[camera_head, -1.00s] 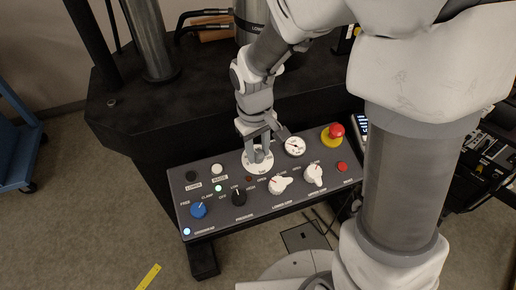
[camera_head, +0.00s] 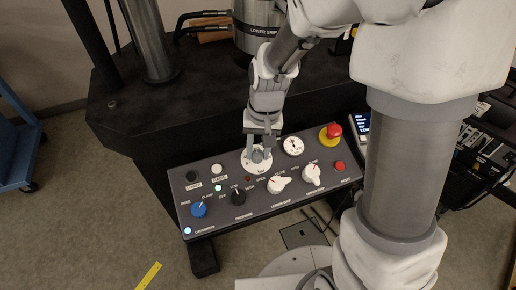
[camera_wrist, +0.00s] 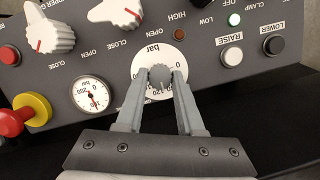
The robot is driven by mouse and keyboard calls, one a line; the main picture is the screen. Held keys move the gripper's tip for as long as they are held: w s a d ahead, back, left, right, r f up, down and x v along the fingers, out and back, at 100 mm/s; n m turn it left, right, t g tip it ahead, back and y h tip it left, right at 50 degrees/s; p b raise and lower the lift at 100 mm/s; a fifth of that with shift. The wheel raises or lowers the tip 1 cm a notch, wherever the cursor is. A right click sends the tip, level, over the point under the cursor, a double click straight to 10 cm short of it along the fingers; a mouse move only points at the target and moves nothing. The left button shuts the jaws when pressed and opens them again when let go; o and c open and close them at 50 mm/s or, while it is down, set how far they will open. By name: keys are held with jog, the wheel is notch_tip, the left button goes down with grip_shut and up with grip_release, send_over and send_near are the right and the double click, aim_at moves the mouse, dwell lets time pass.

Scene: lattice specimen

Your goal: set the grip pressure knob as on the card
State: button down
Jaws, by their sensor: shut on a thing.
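The grip pressure knob is a small grey knob on a round white dial marked in bar. In the wrist view the knob (camera_wrist: 161,76) sits between my fingertips. My gripper (camera_wrist: 160,78) is shut on it, one finger on each side. In the head view my gripper (camera_head: 259,149) reaches down onto the white dial (camera_head: 248,166). The dial's numbers show partly around the knob; the fingers hide some of them. I cannot read the exact setting. I cannot make out the card for certain; a small dark display (camera_head: 363,122) with light text stands right of the panel.
The grey panel (camera_head: 215,222) also carries a gauge (camera_head: 293,146), a red emergency button (camera_head: 334,131), two white knobs (camera_head: 279,184) (camera_head: 313,174), a blue knob (camera_head: 199,209) and a black knob (camera_head: 238,197). The gauge and a white knob lie close to the gripper.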

aim_at(265, 162)
dwell(0.4)
jog(key=c, duration=0.5)
grip_release()
jog(key=r+p, duration=0.1)
jog(key=r, duration=0.4)
jog(key=d+r+p, duration=0.1)
jog(key=r+p, duration=0.1)
jog(key=r, duration=0.4)
jog(key=r+p, duration=0.1)
jog(key=r, duration=0.5)
jog(key=shift+d+r, duration=0.2)
jog(key=shift+d, duration=0.15)
